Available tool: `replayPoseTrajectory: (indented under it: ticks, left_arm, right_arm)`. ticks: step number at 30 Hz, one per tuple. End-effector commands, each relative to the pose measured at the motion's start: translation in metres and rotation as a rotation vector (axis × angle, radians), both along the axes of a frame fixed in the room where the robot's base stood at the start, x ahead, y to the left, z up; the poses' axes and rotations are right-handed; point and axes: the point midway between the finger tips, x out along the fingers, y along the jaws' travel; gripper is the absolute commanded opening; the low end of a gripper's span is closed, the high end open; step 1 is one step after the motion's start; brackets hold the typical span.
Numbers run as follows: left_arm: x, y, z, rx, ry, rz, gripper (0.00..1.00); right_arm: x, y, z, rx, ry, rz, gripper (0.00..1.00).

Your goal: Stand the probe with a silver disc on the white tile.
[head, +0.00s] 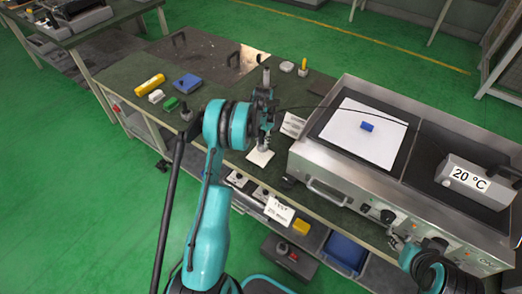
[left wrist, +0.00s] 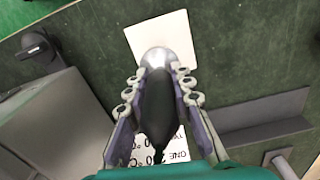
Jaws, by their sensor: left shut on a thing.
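My left gripper (head: 265,128) is shut on the dark handle of a probe and holds it upright over the white tile (head: 260,158) on the dark green bench. In the left wrist view the gripper (left wrist: 160,88) closes on both sides of the probe's black handle (left wrist: 157,105). The probe's silver disc (left wrist: 158,57) shows beyond the fingertips, over the near part of the white tile (left wrist: 165,32). I cannot tell whether the disc touches the tile. My right gripper (head: 401,247) is at the lower right, by the griddle's front; its jaws are unclear.
A steel griddle (head: 325,158) with a white sheet (head: 352,140) and a blue block (head: 367,127) stands to the right. A "20 °C" display (head: 476,180) sits on it. A printed card (head: 292,125) stands near the tile. Coloured blocks (head: 150,84) lie further left.

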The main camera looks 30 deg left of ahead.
Motion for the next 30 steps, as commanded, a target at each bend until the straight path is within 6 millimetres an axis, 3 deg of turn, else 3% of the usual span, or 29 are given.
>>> replayPoseTrajectory:
  ticks: [5, 13, 24, 25, 27, 30]
  left_arm:
    - [-0.004, 0.007, -0.008, 0.0, 0.0, 0.0, 0.0]
    - [-0.004, 0.007, -0.045, 0.0, 0.0, 0.0, 0.0]
    - [-0.004, 0.007, -0.048, 0.0, 0.0, 0.0, 0.0]
    - [-0.004, 0.007, -0.048, 0.0, 0.0, 0.0, 0.25]
    - [-0.004, 0.007, -0.047, 0.0, 0.0, 0.0, 0.43]
    - [-0.004, 0.007, -0.047, 0.0, 0.0, 0.0, 0.43]
  right_arm:
    - [0.0, 0.0, -0.005, 0.0, 0.0, 0.0, 0.4]
    - [0.0, 0.0, -0.024, 0.0, 0.0, 0.0, 0.4]
    - [0.0, 0.0, -0.025, 0.0, 0.0, 0.0, 0.4]
    - [0.0, 0.0, -0.025, 0.0, 0.0, 0.0, 0.4]
    - [0.0, 0.0, -0.024, 0.0, 0.0, 0.0, 0.4]
    - [0.0, 0.0, -0.024, 0.0, 0.0, 0.0, 0.4]
